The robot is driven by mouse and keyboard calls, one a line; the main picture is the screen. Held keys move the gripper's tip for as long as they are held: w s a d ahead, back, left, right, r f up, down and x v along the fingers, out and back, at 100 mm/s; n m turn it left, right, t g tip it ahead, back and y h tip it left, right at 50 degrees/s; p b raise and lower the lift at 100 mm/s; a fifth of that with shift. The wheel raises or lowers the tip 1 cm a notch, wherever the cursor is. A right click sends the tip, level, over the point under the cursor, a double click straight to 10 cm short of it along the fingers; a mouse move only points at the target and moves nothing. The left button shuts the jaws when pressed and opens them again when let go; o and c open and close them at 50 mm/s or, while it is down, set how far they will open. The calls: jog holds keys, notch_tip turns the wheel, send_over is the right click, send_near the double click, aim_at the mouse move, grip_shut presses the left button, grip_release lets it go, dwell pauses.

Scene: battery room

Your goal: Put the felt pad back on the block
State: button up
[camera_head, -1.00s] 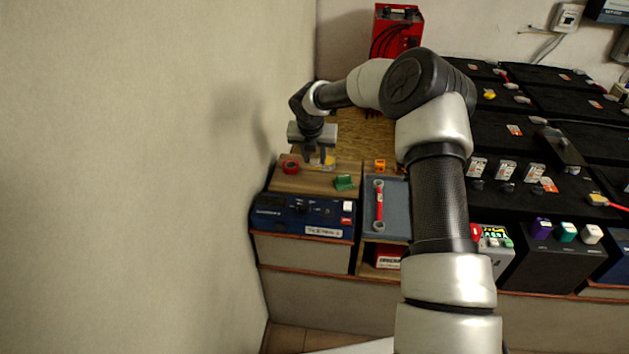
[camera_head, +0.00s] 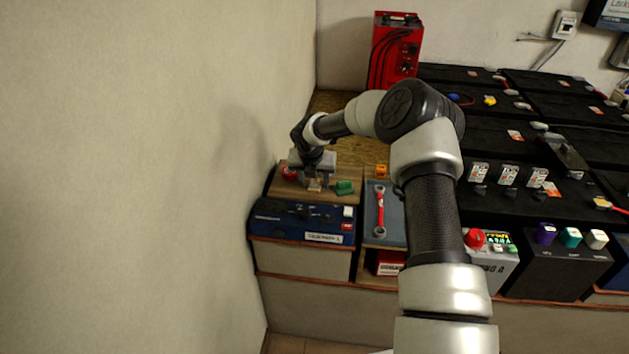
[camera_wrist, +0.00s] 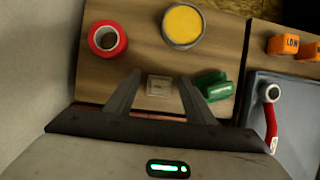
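A small pale square piece (camera_wrist: 158,87) lies on the wooden board (camera_wrist: 140,60); it may be the felt pad or the block, and I cannot tell which. My gripper (camera_wrist: 160,80) is open, with one finger on each side of this piece and a gap to both. I cannot tell how high the fingertips are above the board. In the head view my gripper (camera_head: 314,181) is low over the board, and a beige bit shows under it. A green piece (camera_wrist: 212,85) stands just right of the right finger and also shows in the head view (camera_head: 344,187).
A red ring-shaped roll (camera_wrist: 107,39) and a round tin with a yellow top (camera_wrist: 183,25) stand beyond the fingers. A blue-grey tray (camera_wrist: 296,110) with a red-handled wrench (camera_head: 380,212) and an orange piece (camera_wrist: 283,45) are at right. The wall is close at left.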

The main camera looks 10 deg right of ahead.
jog(key=shift+r, duration=0.2)
jog(key=p+v, duration=0.3)
jog(key=v, duration=0.9)
